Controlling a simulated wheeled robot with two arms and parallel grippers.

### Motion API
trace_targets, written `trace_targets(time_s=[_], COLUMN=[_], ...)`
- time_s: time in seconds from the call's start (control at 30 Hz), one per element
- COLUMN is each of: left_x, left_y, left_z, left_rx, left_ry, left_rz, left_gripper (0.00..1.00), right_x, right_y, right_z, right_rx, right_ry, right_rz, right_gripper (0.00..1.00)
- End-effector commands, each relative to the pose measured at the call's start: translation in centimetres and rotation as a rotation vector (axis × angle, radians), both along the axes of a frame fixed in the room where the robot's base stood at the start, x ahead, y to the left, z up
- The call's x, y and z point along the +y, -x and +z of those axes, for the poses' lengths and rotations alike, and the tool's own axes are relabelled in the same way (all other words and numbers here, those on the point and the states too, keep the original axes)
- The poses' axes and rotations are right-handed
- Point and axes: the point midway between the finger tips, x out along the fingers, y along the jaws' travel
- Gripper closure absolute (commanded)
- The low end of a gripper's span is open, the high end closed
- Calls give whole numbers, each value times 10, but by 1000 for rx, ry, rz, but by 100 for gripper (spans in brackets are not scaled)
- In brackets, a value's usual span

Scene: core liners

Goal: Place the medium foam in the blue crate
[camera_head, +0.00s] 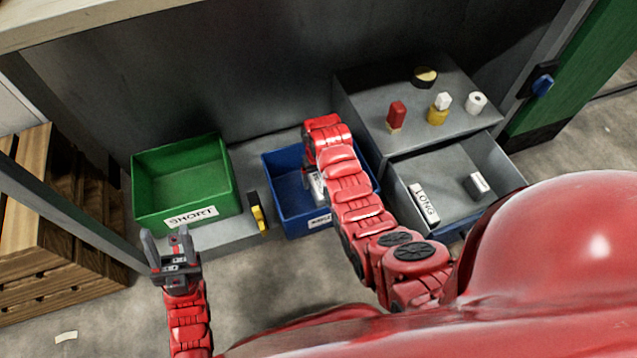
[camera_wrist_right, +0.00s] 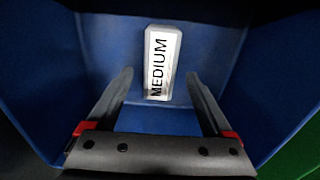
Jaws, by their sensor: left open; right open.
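The medium foam (camera_wrist_right: 161,64) is a white block with the black word MEDIUM. In the right wrist view it lies on the floor of the blue crate (camera_wrist_right: 210,45), beyond my right gripper (camera_wrist_right: 160,90). The right gripper is open, and the foam is not between its fingers. In the head view, my right arm reaches into the blue crate (camera_head: 282,187) and hides much of it; a white part of the foam (camera_head: 318,187) shows beside the arm. My left gripper (camera_head: 165,243) is open and empty, in front of the green crate.
A green crate (camera_head: 183,180) labelled SHORT stands left of the blue one. An open grey drawer (camera_head: 450,165) at right holds a white LONG block (camera_head: 424,203) and a small white block (camera_head: 479,184). Several small items stand on the cabinet top. A yellow-handled tool (camera_head: 259,217) sits between the crates.

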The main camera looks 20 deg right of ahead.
Motion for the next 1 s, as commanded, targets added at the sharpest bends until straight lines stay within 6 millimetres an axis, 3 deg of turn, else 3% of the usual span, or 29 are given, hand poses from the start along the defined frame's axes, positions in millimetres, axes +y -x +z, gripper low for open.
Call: trace_targets(time_s=[0.03,0.1,0.3,1.0], left_x=[2,4,9,10], left_y=[1,2,4,4], left_z=[10,14,21,24], left_rx=[-1,-3,-8,-9], left_ry=[11,24,48,56], left_rz=[5,11,21,25], left_gripper=[50,50,50,50], right_x=[0,0,0,0], right_y=[0,0,1,1], right_z=[18,32,58,66], right_rx=[0,-1,2,4], right_ry=[0,0,0,0], right_rz=[0,0,1,0], right_gripper=[15,15,15,15])
